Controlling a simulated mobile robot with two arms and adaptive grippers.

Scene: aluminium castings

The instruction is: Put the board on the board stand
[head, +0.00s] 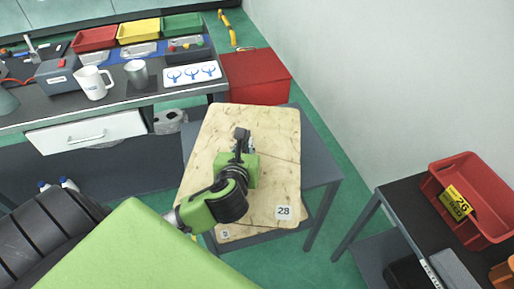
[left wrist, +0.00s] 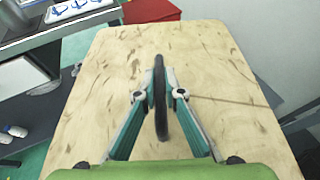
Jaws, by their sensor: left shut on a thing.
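A light wooden board (head: 273,125) with a "28" label lies over a grey table-like stand (head: 318,165) in the head view. The board (left wrist: 220,70) also fills most of the left wrist view. My left gripper (head: 243,143) is over the middle of the board. In the left wrist view its fingers (left wrist: 159,97) are shut on a dark, thin, upright handle-like piece (left wrist: 160,75) at the board. A second wooden edge (head: 238,236) with a small label shows under the board's near end. I cannot tell whether the board touches the stand. My right gripper is not in view.
A red box (head: 255,78) stands behind the board. A workbench (head: 130,101) with a mug (head: 94,83), a metal cup (head: 137,74) and coloured trays is at left. A dark table (head: 400,205) with a red bin (head: 480,190) is at right. Green floor lies between.

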